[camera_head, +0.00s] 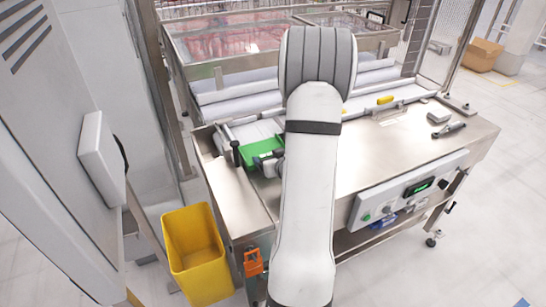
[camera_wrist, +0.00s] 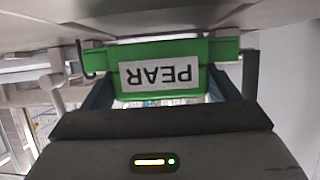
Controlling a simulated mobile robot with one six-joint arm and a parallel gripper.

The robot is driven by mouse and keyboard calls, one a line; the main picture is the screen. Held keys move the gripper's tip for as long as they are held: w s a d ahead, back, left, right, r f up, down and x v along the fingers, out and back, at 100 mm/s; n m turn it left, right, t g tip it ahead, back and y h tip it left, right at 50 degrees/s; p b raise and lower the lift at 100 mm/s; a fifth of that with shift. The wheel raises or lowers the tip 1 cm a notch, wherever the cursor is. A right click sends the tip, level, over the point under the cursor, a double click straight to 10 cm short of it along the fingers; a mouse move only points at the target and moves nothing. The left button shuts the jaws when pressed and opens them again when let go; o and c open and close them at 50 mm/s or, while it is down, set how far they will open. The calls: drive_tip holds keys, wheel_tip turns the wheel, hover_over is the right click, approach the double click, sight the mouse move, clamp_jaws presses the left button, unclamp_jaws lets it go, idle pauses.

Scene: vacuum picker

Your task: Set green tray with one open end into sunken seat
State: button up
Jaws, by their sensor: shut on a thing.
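The green tray (camera_head: 262,147) is at the left part of the steel table, beside a black knob on a post. My gripper (camera_head: 270,163) is at its near side, partly hidden by my arm. In the wrist view the green tray (camera_wrist: 195,53) spans the space between the two dark fingers of my gripper (camera_wrist: 160,88), which is shut on it. A white label reading PEAR, upside down, is on its facing side. The tray's open end cannot be made out. The sunken seat is not clearly visible; the tray or my arm may hide it.
The steel table (camera_head: 393,145) has a yellow-handled part (camera_head: 385,100) and small metal tools at its right. A glass-topped machine (camera_head: 235,45) stands behind. A yellow bin (camera_head: 194,250) is on the floor at left. A control panel (camera_head: 410,190) is on the table front.

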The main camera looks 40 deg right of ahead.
drive_tip(key=shift+f+b, duration=0.8)
drive_tip(key=shift+f, duration=0.05)
drive_tip(key=o, duration=1)
drive_tip(key=shift+c, duration=0.2)
drive_tip(key=shift+s+a, duration=0.1)
drive_tip(key=v, duration=0.7)
drive_tip(key=shift+s+r+b, duration=0.25)
drive_tip(key=shift+r+b, duration=0.05)
